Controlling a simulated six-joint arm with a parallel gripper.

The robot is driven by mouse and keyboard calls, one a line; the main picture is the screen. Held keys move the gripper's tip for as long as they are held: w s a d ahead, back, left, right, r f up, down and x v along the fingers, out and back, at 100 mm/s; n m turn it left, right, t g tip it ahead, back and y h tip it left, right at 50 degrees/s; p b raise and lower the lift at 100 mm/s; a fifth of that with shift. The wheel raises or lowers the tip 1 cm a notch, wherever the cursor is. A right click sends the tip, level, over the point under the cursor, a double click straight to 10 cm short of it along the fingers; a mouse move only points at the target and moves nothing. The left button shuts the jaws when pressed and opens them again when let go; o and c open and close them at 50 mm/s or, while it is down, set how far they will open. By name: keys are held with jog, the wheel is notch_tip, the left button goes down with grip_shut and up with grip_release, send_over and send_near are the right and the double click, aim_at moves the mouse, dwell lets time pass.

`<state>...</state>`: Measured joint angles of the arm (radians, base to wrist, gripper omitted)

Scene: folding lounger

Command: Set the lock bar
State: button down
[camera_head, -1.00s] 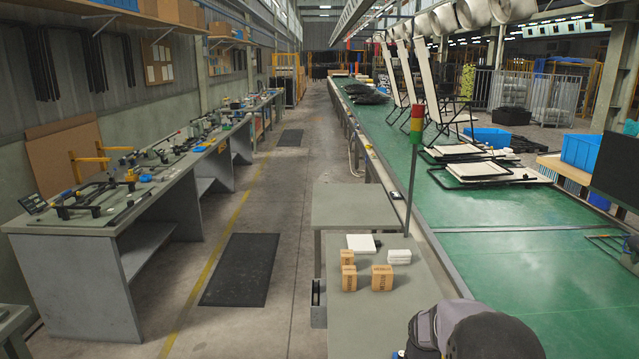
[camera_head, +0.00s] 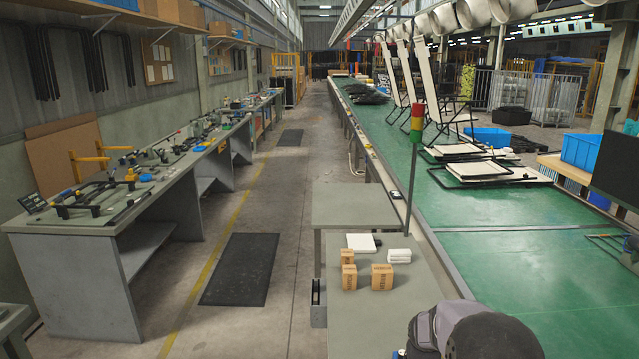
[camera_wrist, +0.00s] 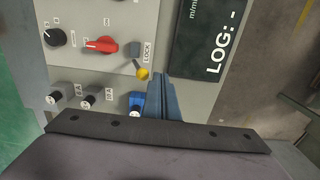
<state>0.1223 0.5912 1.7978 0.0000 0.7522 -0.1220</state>
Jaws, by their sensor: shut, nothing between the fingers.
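In the wrist view a grey control panel (camera_wrist: 205,95) fills the middle. A small lever with a yellow ball tip (camera_wrist: 143,74) sits beside the printed word LOCK (camera_wrist: 147,51). My gripper (camera_wrist: 167,78) points at the panel with its blue-grey fingers together and nothing between them. The fingertips are just right of the yellow ball and slightly below it in the picture; I cannot tell whether they touch it or the panel. In the head view the fingers and this panel do not show.
The panel also has a red switch (camera_wrist: 101,46), a black knob (camera_wrist: 54,37), smaller knobs, a blue part (camera_wrist: 136,102) beside my fingers and a dark display (camera_wrist: 215,38). In the head view small cartons (camera_head: 382,277) and white blocks stand on a grey table (camera_head: 405,312) beside the green conveyor (camera_head: 500,270).

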jog(key=shift+f+b, duration=0.95)
jog(key=shift+f, duration=0.85)
jog(key=shift+d+r, duration=0.1)
jog(key=shift+d, duration=0.55)
jog(key=shift+d+r+p, duration=0.2)
jog(key=shift+d+p, duration=0.25)
jog(key=shift+d, duration=0.65)
